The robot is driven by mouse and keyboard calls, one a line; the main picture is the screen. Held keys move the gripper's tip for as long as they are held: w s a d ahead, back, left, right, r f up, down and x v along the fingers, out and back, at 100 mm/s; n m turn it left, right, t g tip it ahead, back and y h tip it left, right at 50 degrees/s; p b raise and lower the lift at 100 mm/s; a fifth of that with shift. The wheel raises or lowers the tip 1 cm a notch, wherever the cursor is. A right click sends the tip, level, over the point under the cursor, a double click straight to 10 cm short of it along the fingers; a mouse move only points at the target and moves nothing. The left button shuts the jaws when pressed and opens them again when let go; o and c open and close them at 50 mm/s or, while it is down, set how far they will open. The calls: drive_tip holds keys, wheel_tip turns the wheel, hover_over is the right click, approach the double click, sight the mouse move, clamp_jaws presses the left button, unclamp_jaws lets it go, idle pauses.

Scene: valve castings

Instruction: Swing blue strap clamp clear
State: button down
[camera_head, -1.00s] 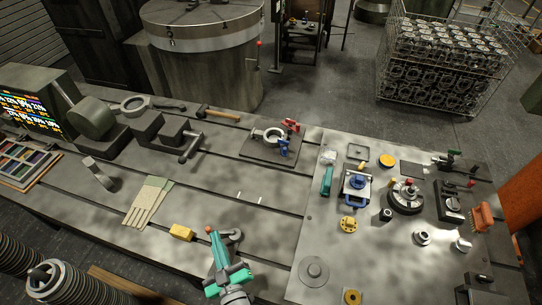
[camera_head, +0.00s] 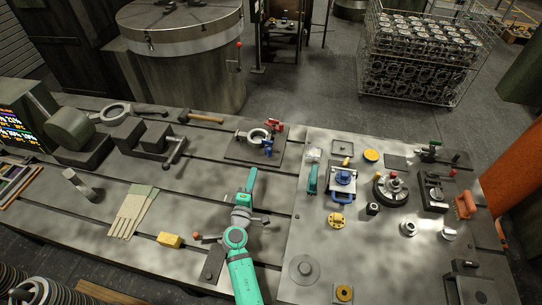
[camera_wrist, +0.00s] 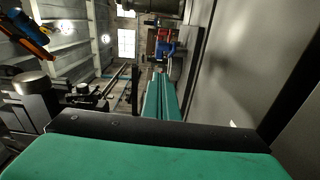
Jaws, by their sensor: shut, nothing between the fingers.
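The blue strap clamp (camera_head: 268,148) sits at the front right of a ring-shaped casting (camera_head: 257,136) on a dark fixture plate (camera_head: 238,153). A red clamp (camera_head: 273,126) sits behind it. In the wrist view the blue clamp (camera_wrist: 166,48) shows beyond the fingertips, with the red clamp (camera_wrist: 161,33) close to it. My gripper (camera_head: 252,171) has its teal fingers together and empty. It is in front of the plate, pointing toward the clamps and apart from the blue one. The fingers also show in the wrist view (camera_wrist: 161,78).
Right of the fixture, a teal block (camera_head: 312,179) and a blue-handled fixture (camera_head: 342,183) stand on a raised plate. A vise-like block with a crank (camera_head: 153,139) is at the left.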

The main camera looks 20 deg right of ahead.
drive_tip(key=shift+s+d+f, duration=0.1)
drive_tip(key=shift+d+f, duration=0.05)
drive_tip(key=shift+d, duration=0.45)
drive_tip(key=x, duration=1)
drive_tip(key=shift+s, duration=0.1)
drive_tip(key=shift+a, duration=0.1)
